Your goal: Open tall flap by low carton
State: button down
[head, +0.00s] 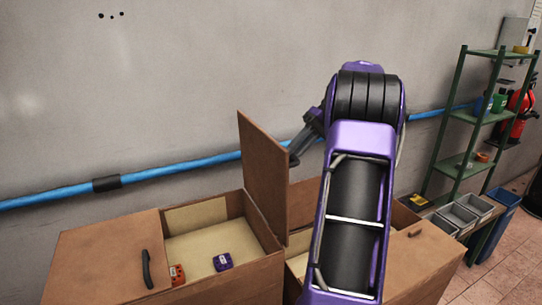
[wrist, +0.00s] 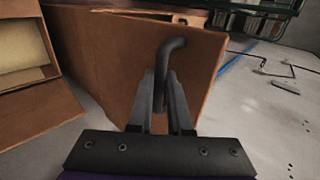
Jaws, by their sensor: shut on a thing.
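The brown flap (head: 263,170) stands nearly upright along the right edge of the open left carton (head: 262,265). Its black bar handle (wrist: 172,48) is on the face towards my gripper. My gripper (wrist: 161,88) is shut on this handle, with a finger on either side of it. In the head view my gripper (head: 300,150) is at the right of the flap, partly hidden by my arm. Inside the left carton are a purple block (head: 222,262) and an orange item (head: 177,274). A second carton (head: 315,195) is right of the flap, largely hidden by my arm.
Another flap (head: 105,255) with a black handle (head: 147,268) lies flat at left. A flat brown panel (head: 425,255) is at right. A blue pipe (head: 190,168) runs along the wall behind. A green shelf (head: 465,125) and grey bins (head: 465,212) stand at right.

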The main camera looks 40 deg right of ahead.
jog(key=shift+s+d+f+y, duration=0.15)
jog(key=shift+d+f+y, duration=0.25)
jog(key=shift+d, duration=0.25)
jog(key=shift+s+d+f+y, duration=0.1)
jog(key=shift+d+f+y, duration=0.25)
jog(key=shift+d, duration=0.3)
jog(key=c, duration=0.8)
grip_release()
jog(key=shift+w, duration=0.2)
jog(key=shift+c, duration=0.2)
jog(key=shift+r, duration=0.1)
jog(key=shift+r, duration=0.1)
jog(key=shift+a, duration=0.1)
